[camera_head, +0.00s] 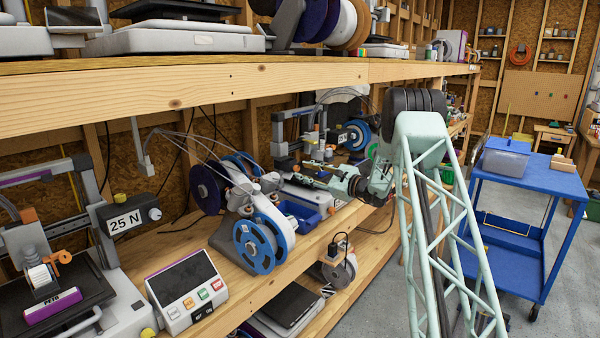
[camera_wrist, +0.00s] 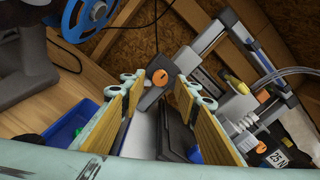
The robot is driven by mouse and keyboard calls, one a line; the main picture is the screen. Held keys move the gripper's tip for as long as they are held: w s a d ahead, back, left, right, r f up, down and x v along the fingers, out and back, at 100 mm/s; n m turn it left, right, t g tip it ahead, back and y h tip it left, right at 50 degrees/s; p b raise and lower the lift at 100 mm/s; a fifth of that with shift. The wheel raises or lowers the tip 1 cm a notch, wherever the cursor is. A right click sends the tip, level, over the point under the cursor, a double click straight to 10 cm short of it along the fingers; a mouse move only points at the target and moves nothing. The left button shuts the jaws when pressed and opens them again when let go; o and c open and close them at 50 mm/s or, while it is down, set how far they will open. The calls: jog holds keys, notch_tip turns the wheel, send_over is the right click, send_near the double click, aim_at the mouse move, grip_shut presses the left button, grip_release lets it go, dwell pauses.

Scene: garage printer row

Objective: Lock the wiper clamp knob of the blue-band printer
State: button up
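The printer (camera_head: 280,146) near my gripper stands on the lower shelf, with a grey upright frame. The knob appears apart from both fingers.
A second orange knob (camera_wrist: 263,97) sits on the printer's carriage, near a 25 N label (camera_wrist: 278,158). A blue bin (camera_head: 299,214) and filament spools (camera_head: 262,244) stand close by. A purple-banded printer (camera_head: 130,312) is at near left. The upper shelf (camera_head: 180,95) overhangs; a blue cart (camera_head: 520,182) stands right.

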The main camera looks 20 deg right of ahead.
aim_at(296, 168)
jog(key=shift+x, duration=1.4)
jog(key=shift+c, duration=0.7)
jog(key=c, duration=0.7)
